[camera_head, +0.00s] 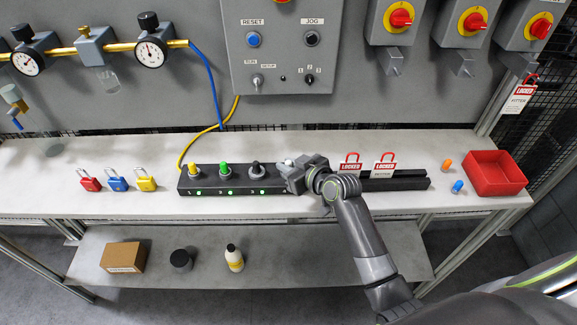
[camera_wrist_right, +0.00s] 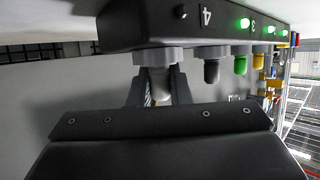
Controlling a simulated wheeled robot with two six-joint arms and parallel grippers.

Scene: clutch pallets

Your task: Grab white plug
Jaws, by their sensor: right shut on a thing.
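The white plug (camera_head: 288,161) stands in the fourth socket of the black socket block (camera_head: 222,190), at the right end of a row. In the right wrist view the plug (camera_wrist_right: 160,84) shows pale between the two fingers of my right gripper (camera_wrist_right: 158,94), beside the label 4. My right gripper (camera_head: 291,170) is shut on the plug in the head view, partly covering it. The indicator by number 4 is dark; the others in the row are green. My left gripper is not in view.
Yellow (camera_head: 194,170), green (camera_head: 223,169) and black (camera_head: 255,168) plugs stand to the left. Padlocks in red (camera_head: 89,181), blue (camera_head: 117,180) and yellow (camera_head: 145,180) lie further left. A red bin (camera_head: 495,187) sits at the right end of the bench.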

